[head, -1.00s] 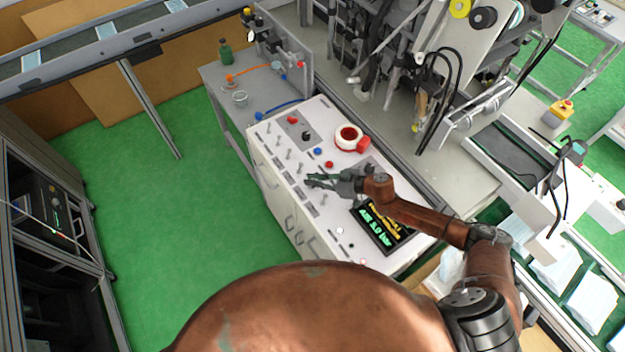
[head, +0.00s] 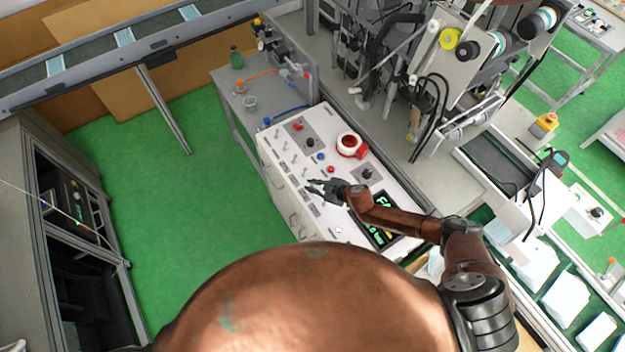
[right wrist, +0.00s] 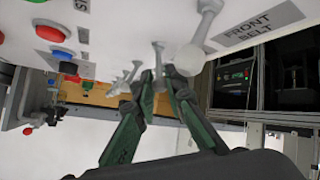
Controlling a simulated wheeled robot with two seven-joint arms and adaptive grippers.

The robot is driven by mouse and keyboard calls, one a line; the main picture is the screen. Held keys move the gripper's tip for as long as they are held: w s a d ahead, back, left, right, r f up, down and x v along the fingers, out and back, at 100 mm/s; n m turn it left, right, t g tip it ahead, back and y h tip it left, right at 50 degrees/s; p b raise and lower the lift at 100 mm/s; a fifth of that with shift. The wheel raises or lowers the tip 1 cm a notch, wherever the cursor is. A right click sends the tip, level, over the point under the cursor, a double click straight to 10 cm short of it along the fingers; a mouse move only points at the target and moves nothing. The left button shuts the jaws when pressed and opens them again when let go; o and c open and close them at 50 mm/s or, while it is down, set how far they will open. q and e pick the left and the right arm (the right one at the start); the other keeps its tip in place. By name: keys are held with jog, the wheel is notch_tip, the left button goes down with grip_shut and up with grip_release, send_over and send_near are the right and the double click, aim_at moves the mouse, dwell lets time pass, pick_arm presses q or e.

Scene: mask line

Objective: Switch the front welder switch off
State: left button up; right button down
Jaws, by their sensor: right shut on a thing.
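The white control panel (head: 345,205) bears rows of small grey toggle levers. My right gripper (head: 312,187) is over the panel's left part, among the levers. In the right wrist view, its dark green fingers (right wrist: 160,78) meet around a thin grey toggle lever (right wrist: 158,52). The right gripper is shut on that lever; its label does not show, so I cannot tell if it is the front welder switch. A bigger-looking lever with a round tip (right wrist: 190,60) stands beside the fingers, near a "FRONT BELT" label (right wrist: 262,22). My left gripper is not in view.
More levers (right wrist: 125,78) stand close to the fingers. Green floor (head: 200,190) lies open left of the panel.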

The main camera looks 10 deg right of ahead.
jog(key=shift+s+a+n+t+h+p, duration=0.15)
jog(key=shift+n+t+h+p, duration=0.35)
jog(key=shift+p, duration=0.75)
jog(key=shift+a+f, duration=0.1)
jog(key=c, duration=2)
grip_release()
jog(key=shift+o, duration=0.2)
jog(key=shift+s, duration=0.1)
jog(key=v, duration=1.2)
jog(key=shift+w+r, duration=0.25)
